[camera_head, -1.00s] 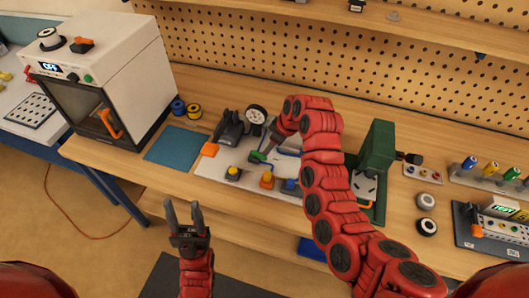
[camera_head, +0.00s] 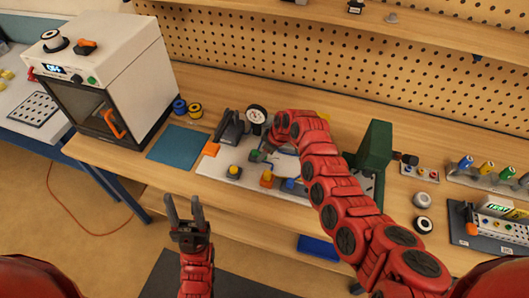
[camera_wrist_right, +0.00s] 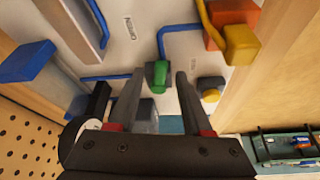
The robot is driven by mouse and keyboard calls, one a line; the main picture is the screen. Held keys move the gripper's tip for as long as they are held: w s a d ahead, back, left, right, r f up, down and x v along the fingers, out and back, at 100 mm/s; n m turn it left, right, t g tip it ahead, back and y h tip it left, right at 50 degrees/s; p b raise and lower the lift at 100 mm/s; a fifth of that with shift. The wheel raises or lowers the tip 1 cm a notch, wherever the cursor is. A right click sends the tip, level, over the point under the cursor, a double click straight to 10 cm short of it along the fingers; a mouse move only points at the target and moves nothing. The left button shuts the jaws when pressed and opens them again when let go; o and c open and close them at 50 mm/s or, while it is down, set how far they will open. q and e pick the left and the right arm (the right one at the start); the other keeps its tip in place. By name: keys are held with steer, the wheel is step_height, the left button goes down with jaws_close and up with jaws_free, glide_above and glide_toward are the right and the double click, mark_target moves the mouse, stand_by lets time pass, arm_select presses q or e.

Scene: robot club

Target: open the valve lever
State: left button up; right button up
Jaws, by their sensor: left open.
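The green valve lever (camera_head: 256,156) is on the white panel board (camera_head: 214,170) at the middle of the bench. In the right wrist view the green lever (camera_wrist_right: 160,75) appears between the two fingers of my right gripper (camera_wrist_right: 160,84), with a gap on each side. Those fingers are apart and hold nothing. In the head view my right arm covers the right part of the board, and its fingers are hard to make out. My left gripper (camera_head: 184,208) is open and empty in front of the bench, away from the board.
A black clamp (camera_head: 231,128) and a round gauge (camera_head: 256,114) stand at the board's back. A green machine (camera_head: 374,148) stands to the right. A blue mat (camera_head: 178,147) lies left of the board.

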jaws_close()
steer(key=n+b, duration=0.1)
steer(key=b, duration=0.3)
steer(key=w+n+b, duration=0.1)
steer(key=b, duration=0.3)
steer(key=shift+d+f+g+y+b, duration=0.25)
steer(key=shift+f+g+y+b, duration=0.05)
steer(key=shift+f, duration=0.05)
steer(key=shift+r+n+b, duration=0.25)
steer(key=shift+n+b, duration=0.15)
steer(key=shift+b, duration=0.05)
steer(key=shift+r, duration=0.15)
steer(key=shift+o, duration=0.3)
jaws_free()
